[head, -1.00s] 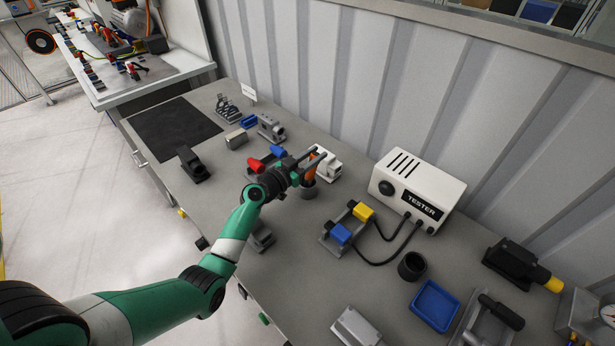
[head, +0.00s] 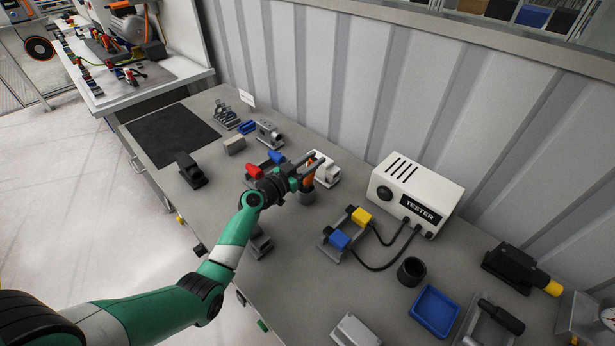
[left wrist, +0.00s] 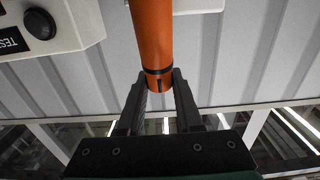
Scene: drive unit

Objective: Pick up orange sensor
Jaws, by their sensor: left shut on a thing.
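The orange sensor (left wrist: 153,35) is an orange cylinder with a dark band near one end. My right gripper is not in view.
A white-grey device (head: 327,172) stands just behind the gripper. Red (head: 254,171) and blue parts lie close to its left. The tester box (head: 415,195), with cables to a yellow-and-blue fixture (head: 346,234), is to the right. An empty dark cup (head: 411,270) and blue tray (head: 435,308) stand nearer.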

